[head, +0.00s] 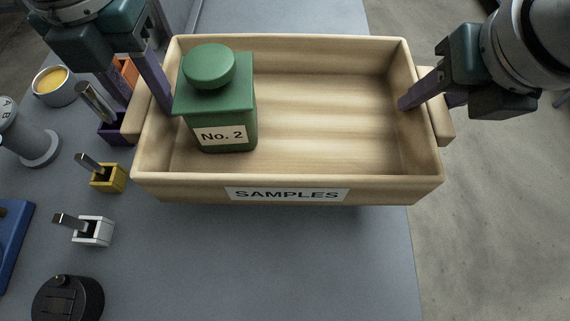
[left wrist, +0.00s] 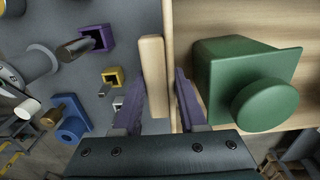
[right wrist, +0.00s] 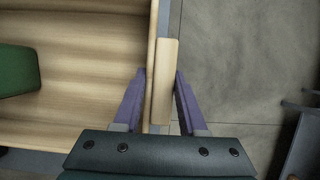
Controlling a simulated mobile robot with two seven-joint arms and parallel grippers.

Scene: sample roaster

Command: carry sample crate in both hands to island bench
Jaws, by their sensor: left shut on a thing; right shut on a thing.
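The sample crate (head: 330,160) is a pale wooden box with a SAMPLES label on its near wall. A green canister (head: 222,115) marked No. 2 stands upright inside at the left. My left gripper (head: 150,95) is shut on the crate's left end, around the wall and its wooden handle block (left wrist: 153,75). My right gripper (head: 425,95) is shut on the crate's right end, around the handle block (right wrist: 165,80) there. The crate looks level, over the grey bench top; its right end reaches past the bench edge. I cannot tell its exact height above the bench.
On the grey bench (head: 300,270) left of the crate stand a yellow holder (head: 108,178), a white holder (head: 93,231), a purple holder (head: 115,130), a tin with yellow contents (head: 53,86) and a black round device (head: 68,299). Open floor (head: 490,200) lies to the right.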

